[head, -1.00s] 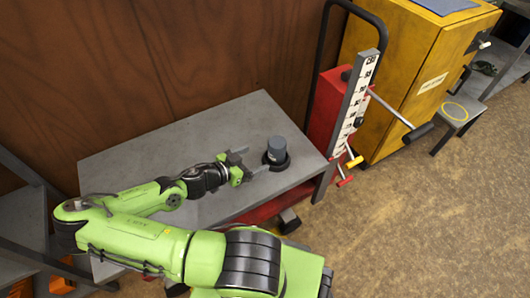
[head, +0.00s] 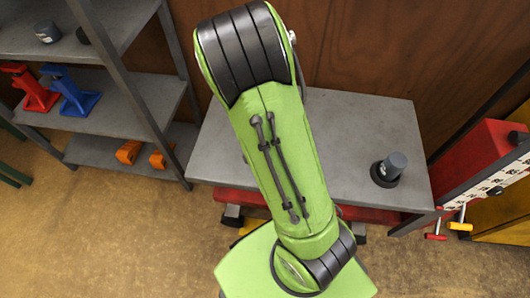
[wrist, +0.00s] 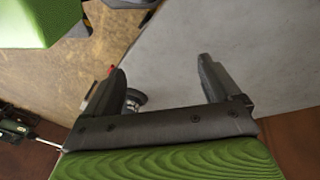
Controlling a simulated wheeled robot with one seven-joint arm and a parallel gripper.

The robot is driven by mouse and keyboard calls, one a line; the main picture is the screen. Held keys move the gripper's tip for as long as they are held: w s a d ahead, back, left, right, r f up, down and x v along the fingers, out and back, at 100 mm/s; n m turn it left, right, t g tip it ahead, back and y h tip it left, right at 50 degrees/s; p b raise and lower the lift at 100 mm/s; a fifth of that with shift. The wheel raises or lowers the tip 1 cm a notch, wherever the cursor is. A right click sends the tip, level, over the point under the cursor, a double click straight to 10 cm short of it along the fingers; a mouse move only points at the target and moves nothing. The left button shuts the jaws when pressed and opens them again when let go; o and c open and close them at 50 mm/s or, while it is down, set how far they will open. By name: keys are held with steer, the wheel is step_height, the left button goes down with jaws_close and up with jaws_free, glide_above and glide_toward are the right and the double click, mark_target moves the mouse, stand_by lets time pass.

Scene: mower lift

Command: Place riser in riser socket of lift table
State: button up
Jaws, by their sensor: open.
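The riser (head: 394,164), a short dark grey cylinder, stands in the black ring of the riser socket (head: 377,179) near the right end of the lift table's (head: 345,130) grey top. From this angle I cannot tell whether it is fully seated. My gripper is hidden from the head view, where my green arm covers the table's left part. In the wrist view my gripper (wrist: 163,72) is open, with nothing held between its fingers and the grey tabletop (wrist: 265,60) in front. A small dark round thing shows beside the left finger; I cannot tell what it is.
A grey shelf rack (head: 115,103) stands at the left with a red jack stand (head: 36,92), a blue one (head: 74,95) and orange pieces (head: 128,152). The red lift column (head: 475,160) with its scale and levers stands right of the table. A wooden wall is behind.

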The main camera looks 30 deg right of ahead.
steer(key=s+a+r+n+t+y, duration=0.1)
steer(key=s+a+r+n+t, duration=0.1)
steer(key=a+r+n, duration=0.2)
steer(key=s+a+r+n+t+y, duration=0.1)
steer(key=s+a+r+n+t, duration=0.1)
steer(key=r+n, duration=0.5)
steer(key=s+a+r+n+t+y, duration=0.1)
steer(key=a+r+n+t, duration=0.3)
steer(key=r, duration=0.6)
steer(key=shift+s+a+r+n, duration=0.25)
steer(key=shift+s+a+n, duration=0.35)
steer(key=shift+a, duration=0.65)
steer(key=shift+w, duration=0.15)
step_height(320, 180, up, 16)
steer(key=p, duration=1.5)
steer(key=shift+f, duration=0.25)
